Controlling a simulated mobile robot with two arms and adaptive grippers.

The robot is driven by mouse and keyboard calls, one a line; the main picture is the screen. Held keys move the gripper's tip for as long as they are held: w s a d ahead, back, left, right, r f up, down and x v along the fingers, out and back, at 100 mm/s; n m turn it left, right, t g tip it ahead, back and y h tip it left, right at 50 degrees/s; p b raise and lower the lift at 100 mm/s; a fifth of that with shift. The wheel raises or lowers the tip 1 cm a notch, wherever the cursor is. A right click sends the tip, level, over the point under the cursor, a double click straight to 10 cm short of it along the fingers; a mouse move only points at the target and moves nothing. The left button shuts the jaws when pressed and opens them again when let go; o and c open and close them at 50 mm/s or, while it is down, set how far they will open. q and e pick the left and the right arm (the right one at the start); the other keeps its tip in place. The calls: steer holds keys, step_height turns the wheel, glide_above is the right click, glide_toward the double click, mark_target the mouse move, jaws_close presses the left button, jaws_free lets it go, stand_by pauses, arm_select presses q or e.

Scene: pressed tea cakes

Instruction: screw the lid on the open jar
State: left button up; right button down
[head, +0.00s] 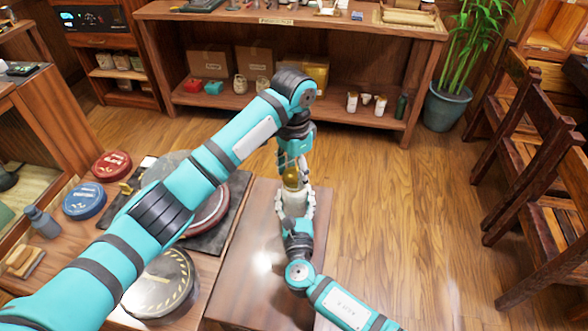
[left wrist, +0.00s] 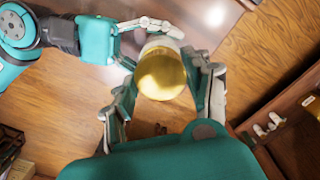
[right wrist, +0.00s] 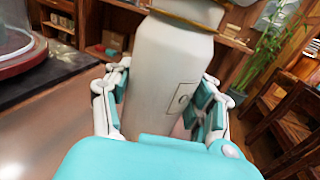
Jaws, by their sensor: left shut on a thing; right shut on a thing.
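A white jar (head: 294,203) stands upright near the right end of the wooden table, and its pale body fills the middle of the right wrist view (right wrist: 172,75). My right gripper (right wrist: 165,82) is shut around the jar's body from the near side. The gold lid (head: 291,179) is at the jar's top, and its round face shows in the left wrist view (left wrist: 162,75). My left gripper (left wrist: 163,62) is shut on the lid from above, with a finger on each side. The lid's lower edge meets the jar's neck; I cannot tell how far the threads engage.
Left of the jar lie a dark slate tray (head: 235,225) with a glass dome, a red tin (head: 111,165), a blue tin (head: 84,201) and a large round tin (head: 160,283). Chairs (head: 535,150) stand right, a shelf (head: 330,115) behind. The tabletop around the jar is clear.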

arm_select(q)
steer(key=shift+f, duration=0.3)
steer(key=m, duration=1.1)
steer(key=shift+w, duration=0.1)
steer(key=m, duration=0.9)
steer(key=shift+m, duration=0.3)
steer(key=m, duration=1.1)
steer(key=shift+d+m, duration=0.1)
steer(key=shift+m, duration=0.3)
